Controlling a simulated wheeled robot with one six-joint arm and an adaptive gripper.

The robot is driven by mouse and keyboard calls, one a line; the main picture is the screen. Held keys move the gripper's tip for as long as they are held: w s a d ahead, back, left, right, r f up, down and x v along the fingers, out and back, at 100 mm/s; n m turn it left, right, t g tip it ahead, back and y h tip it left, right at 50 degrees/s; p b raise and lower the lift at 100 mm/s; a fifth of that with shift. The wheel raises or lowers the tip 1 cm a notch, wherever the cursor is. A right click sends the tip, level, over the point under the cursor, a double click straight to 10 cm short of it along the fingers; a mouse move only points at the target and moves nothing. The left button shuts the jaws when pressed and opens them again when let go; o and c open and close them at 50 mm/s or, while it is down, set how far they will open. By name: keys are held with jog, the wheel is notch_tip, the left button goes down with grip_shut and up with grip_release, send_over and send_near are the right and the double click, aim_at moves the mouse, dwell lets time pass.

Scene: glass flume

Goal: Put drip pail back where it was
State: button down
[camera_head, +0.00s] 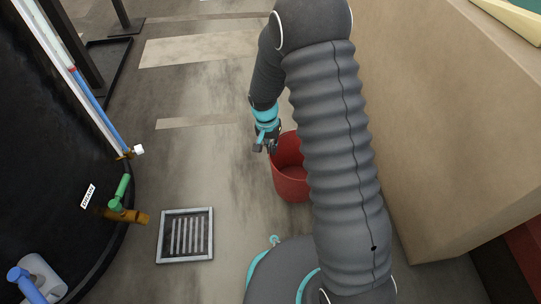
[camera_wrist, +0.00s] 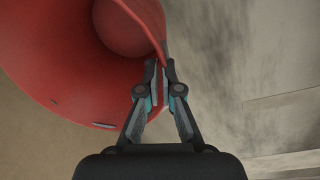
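The drip pail is a red, open, empty-looking bucket (camera_head: 291,184) right of centre in the head view, partly hidden behind my arm. It fills the upper left of the wrist view (camera_wrist: 60,55), where I look into its inside. My gripper (camera_head: 270,148) is at the pail's left rim. In the wrist view my gripper's two fingers (camera_wrist: 161,72) close in from either side of the pail wall, with red showing between the tips. The pail looks roughly upright; I cannot tell whether its base touches the floor.
A square floor drain grate (camera_head: 185,235) lies left of the pail. A dark round tank (camera_head: 45,150) with a green-handled brass valve (camera_head: 122,208) and a "DRAIN" label stands at the left. A large beige block (camera_head: 440,130) bounds the right. Bare floor lies between.

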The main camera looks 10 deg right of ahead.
jog(key=shift+w+a+f+b, duration=0.1)
jog(key=shift+f+b, duration=0.1)
jog(key=shift+f, duration=0.9)
jog(key=shift+w+a+f+b, duration=0.1)
jog(key=shift+f+b, duration=0.1)
jog(key=shift+f, duration=0.85)
jog(key=shift+f, duration=0.2)
jog(key=c, duration=1.3)
grip_release()
